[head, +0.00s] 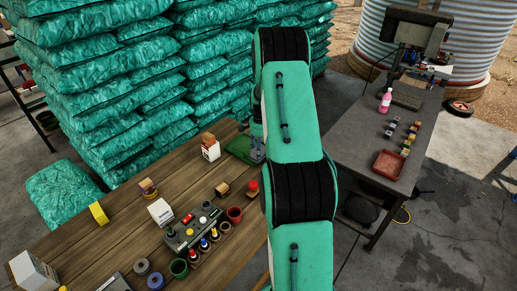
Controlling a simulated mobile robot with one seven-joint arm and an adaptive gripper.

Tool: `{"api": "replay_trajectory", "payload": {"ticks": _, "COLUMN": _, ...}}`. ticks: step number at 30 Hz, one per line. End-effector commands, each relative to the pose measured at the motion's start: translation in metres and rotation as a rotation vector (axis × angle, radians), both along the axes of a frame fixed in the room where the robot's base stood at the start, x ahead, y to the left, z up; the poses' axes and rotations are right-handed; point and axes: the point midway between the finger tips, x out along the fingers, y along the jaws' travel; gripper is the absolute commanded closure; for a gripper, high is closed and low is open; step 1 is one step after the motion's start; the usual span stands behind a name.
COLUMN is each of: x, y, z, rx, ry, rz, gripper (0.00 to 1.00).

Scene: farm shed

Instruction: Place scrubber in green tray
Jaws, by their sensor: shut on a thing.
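The green tray (238,147) lies on the wooden table near its far right corner, partly hidden behind my arm. My gripper (257,150) shows only as a small grey part at the left edge of my arm, pointing down at the right side of the tray. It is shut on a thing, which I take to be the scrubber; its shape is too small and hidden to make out. I cannot tell whether it touches the tray.
The wooden table holds a white box with a brown block (210,148), a grey holder (191,231) with several bottles, a red cup (235,214) and a yellow block (98,212). A dark table (360,145) on the right carries a red tray (388,165) and pink bottle (386,100). Green sacks stand behind.

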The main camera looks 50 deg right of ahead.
Motion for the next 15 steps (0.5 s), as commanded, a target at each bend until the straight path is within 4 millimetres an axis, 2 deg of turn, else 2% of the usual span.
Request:
{"api": "replay_trajectory", "payload": {"ticks": 9, "x": 0.033, "y": -0.032, "z": -0.005, "rx": -0.001, "ry": -0.001, "rz": 0.000, "gripper": 0.73}}
{"api": "replay_trajectory", "payload": {"ticks": 15, "x": 0.045, "y": -0.045, "z": -0.006, "rx": -0.001, "ry": -0.001, "rz": 0.000, "gripper": 0.73}}
